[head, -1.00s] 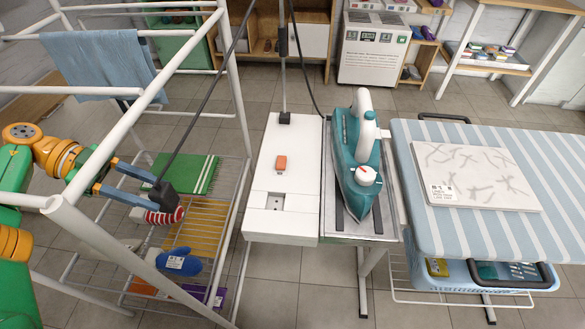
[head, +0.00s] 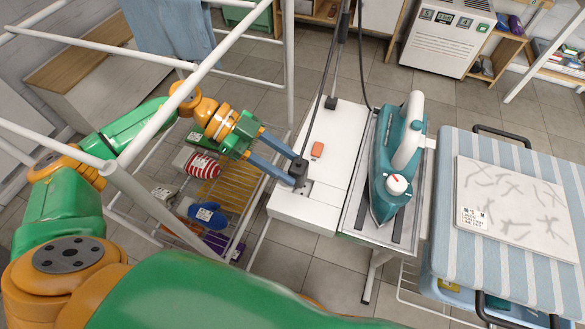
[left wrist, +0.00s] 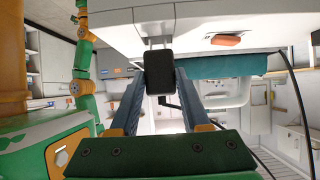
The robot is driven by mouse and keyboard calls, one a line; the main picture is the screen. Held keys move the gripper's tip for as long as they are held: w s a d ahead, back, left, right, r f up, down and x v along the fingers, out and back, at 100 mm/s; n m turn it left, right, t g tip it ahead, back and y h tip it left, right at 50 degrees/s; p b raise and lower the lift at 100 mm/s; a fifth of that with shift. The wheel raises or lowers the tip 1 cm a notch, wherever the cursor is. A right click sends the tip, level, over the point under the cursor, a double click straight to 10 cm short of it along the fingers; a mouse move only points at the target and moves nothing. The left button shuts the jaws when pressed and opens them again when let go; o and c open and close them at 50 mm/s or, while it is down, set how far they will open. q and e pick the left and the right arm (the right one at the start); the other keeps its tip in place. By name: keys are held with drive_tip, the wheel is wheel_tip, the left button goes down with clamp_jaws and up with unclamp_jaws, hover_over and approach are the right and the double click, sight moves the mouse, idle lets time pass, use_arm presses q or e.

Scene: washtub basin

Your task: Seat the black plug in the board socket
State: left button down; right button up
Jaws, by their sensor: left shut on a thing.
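The black plug (head: 298,171) is between the fingertips of my left gripper (head: 292,168), which is shut on it. Its cord runs up and away from it. In the left wrist view the plug (left wrist: 159,73) sits between the two blue fingers, close to the white board (left wrist: 200,22). The plug and gripper partly hide the socket, and I cannot tell whether plug and socket touch. My right gripper is out of view.
An orange switch (head: 317,149) is on the board. A teal iron (head: 384,185) stands right of it, and a striped ironing board (head: 500,250) lies farther right. White rack bars (head: 150,205) stand beside my left arm.

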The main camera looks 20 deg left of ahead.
use_arm(q)
drive_tip(key=shift+d+r, duration=0.1)
drive_tip(key=shift+d, duration=0.45)
drive_tip(key=shift+d+f, duration=0.15)
drive_tip(key=shift+f, duration=1.7)
drive_tip(key=shift+c, duration=1.9)
unclamp_jaws()
drive_tip(key=b+v, duration=0.1)
drive_tip(key=v, duration=0.6)
drive_tip(key=shift+a, duration=0.25)
drive_tip(key=shift+r, duration=0.1)
